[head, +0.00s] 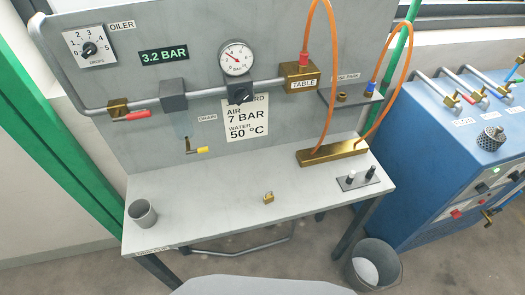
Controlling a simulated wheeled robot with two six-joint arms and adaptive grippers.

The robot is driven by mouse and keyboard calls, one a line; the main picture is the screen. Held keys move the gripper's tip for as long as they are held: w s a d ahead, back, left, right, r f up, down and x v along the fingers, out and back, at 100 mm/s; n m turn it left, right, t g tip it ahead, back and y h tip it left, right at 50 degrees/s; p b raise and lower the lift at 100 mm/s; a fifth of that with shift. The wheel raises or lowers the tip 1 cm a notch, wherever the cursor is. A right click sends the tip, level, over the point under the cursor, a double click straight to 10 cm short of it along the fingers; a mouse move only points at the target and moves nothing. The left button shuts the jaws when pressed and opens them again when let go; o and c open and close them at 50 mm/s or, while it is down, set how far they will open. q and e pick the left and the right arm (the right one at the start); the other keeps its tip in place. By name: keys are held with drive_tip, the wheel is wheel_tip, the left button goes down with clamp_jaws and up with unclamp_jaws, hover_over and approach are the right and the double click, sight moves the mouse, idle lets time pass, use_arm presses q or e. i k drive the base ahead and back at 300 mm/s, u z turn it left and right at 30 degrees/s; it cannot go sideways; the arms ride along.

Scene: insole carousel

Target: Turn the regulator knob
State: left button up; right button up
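The regulator knob (241,95) is a dark knob on the grey pipe of the upright panel. It sits directly below a round white pressure gauge (236,58) with a red needle. A green-on-black display (163,56) to the left reads 3.2 BAR. A card (246,121) just below the knob reads AIR 7 BAR and WATER 50 °C, with its top line partly hidden by the knob. Neither of my grippers shows in the head view, and nothing touches the knob.
An oiler dial (89,48), a red-handled valve (131,116) and a yellow-handled valve (197,150) are on the panel. The bench (215,205) holds a grey cup (142,214), a padlock (268,198) and a brass manifold (332,153) with orange hoses. A blue machine (430,170) stands right.

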sight(241, 94)
drive_tip(key=k, duration=1.25)
drive_tip(key=z, duration=0.8)
drive_tip(key=i, duration=1.15)
drive_tip(key=u, duration=0.2)
